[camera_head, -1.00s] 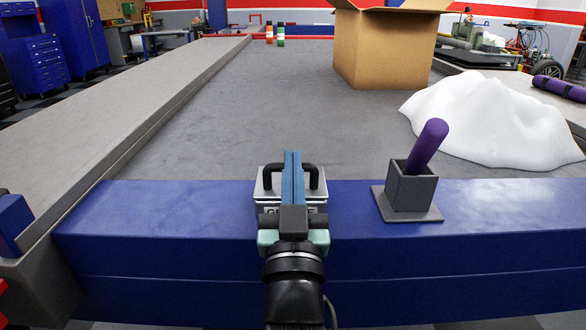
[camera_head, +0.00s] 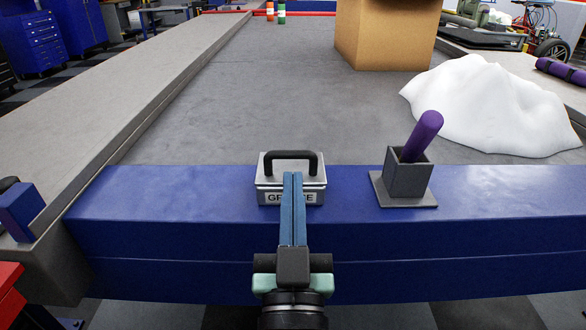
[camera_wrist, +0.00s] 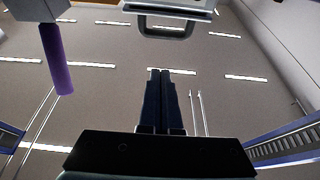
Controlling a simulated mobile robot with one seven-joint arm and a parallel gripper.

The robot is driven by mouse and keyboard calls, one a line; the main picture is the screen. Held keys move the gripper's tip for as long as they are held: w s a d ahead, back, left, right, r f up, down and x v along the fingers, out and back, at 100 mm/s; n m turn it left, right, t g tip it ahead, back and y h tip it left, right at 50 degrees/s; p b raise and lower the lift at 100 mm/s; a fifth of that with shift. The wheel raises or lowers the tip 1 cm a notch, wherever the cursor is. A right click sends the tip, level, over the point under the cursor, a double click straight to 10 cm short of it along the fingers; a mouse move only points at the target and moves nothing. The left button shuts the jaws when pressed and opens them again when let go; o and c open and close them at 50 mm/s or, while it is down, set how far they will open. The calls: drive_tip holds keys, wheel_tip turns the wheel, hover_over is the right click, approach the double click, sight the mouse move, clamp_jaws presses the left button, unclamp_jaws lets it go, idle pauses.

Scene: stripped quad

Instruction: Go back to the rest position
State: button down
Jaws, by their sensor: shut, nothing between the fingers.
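My gripper (camera_head: 292,178) is in the lower middle of the head view, its two long blue fingers together and empty. It points away from me, in front of a grey metal box with a black handle (camera_head: 291,163) and partly covers the lettering on the box's front. In the wrist view the shut fingers (camera_wrist: 163,72) point up the picture. The box's handle (camera_wrist: 168,30) shows above them there, apart from the fingertips.
A grey holder (camera_head: 408,178) with a purple stick (camera_head: 424,135) stands right of the box on the blue beam (camera_head: 170,205). Behind are a white mound (camera_head: 485,110) and a cardboard box (camera_head: 385,35). The grey floor area (camera_head: 220,115) at left centre is clear.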

drive_tip(key=s+r+t, duration=0.3)
drive_tip(key=s+r, duration=0.2)
drive_tip(key=r, duration=0.9)
drive_tip(key=s+r+t, duration=0.2)
drive_tip(key=s+r, duration=0.2)
drive_tip(key=r, duration=1)
wheel_tip(320, 180, up, 27)
drive_tip(key=p, duration=2.6)
drive_tip(key=shift+f+p, duration=0.2)
drive_tip(key=shift+p, duration=0.1)
